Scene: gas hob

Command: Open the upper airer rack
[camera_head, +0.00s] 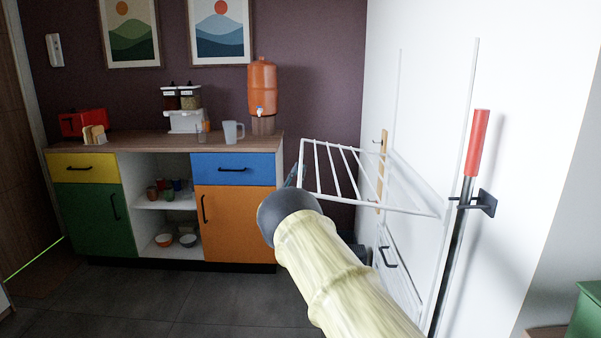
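The upper airer rack (365,178) is a white wire frame on the white wall at the right. It stands folded out from the wall, roughly level, with its front bar toward the left. My arm reaches up from the bottom of the view to the rack's front left end. Only a small part of my gripper (294,177) shows, beside the front bar; the rest is hidden behind my dark wrist joint. I cannot tell whether it touches the bar, or whether the fingers are open or shut.
A lower rack (402,275) with a dark handle lies close to the wall. A red-handled pole (478,145) hangs in a black wall bracket at the right. A colourful cabinet (235,222) stands at the back left. The grey floor (190,300) before it is clear.

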